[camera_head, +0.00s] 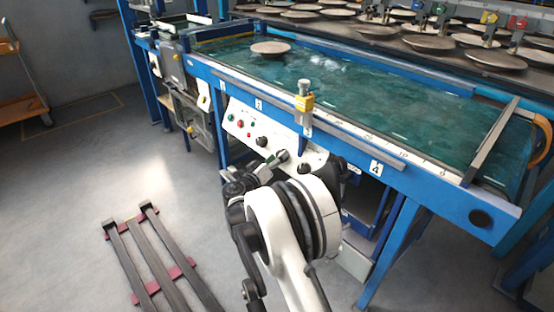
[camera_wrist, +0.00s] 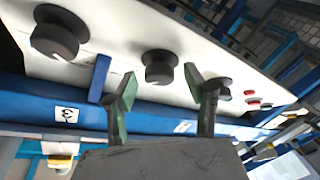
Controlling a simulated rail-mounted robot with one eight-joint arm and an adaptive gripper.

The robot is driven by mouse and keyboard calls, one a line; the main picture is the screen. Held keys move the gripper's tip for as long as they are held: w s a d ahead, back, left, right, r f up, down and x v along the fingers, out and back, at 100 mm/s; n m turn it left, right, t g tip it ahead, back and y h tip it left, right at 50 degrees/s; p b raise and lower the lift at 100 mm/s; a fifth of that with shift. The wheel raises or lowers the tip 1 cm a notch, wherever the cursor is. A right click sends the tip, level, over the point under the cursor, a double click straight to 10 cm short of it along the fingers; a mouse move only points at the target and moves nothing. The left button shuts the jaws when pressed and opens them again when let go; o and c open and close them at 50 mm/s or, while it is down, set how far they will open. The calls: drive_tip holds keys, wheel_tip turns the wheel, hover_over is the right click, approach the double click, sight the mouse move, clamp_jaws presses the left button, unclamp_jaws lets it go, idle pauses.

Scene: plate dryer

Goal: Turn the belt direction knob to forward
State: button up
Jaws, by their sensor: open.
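The white control panel (camera_head: 243,122) is on the front of the blue belt frame. It carries dark knobs, one at the left (camera_head: 262,141) and one at the right (camera_head: 304,168). In the wrist view a middle knob (camera_wrist: 160,66) lies between a left knob (camera_wrist: 60,33) and a right knob (camera_wrist: 222,86) partly behind a finger. I cannot read which is the belt direction knob. My gripper (camera_wrist: 160,81) is open, its green-padded fingers on either side of the middle knob in the picture. It looks close to the panel; contact is not visible.
Red and green buttons (camera_head: 240,123) are left of the knobs; they also show in the wrist view (camera_wrist: 253,103). A yellow-and-grey device (camera_head: 304,101) stands on the frame above. A plate (camera_head: 270,48) lies on the green belt (camera_head: 370,90). Metal rails (camera_head: 150,255) lie on the floor at left.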

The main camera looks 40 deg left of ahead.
drive_tip(key=c, duration=1.1)
drive_tip(key=shift+n, duration=0.4)
drive_tip(key=n+g+y, duration=0.1)
drive_tip(key=n+g, duration=0.1)
drive_tip(key=n, duration=0.2)
drive_tip(key=n+g+y+p, duration=0.1)
drive_tip(key=n+g+y, duration=0.1)
drive_tip(key=n, duration=0.2)
drive_tip(key=n+g+y+p, duration=0.1)
drive_tip(key=n+g, duration=0.1)
drive_tip(key=n, duration=0.3)
drive_tip(key=shift+w+d+r, duration=0.15)
drive_tip(key=shift+d+r, duration=0.2)
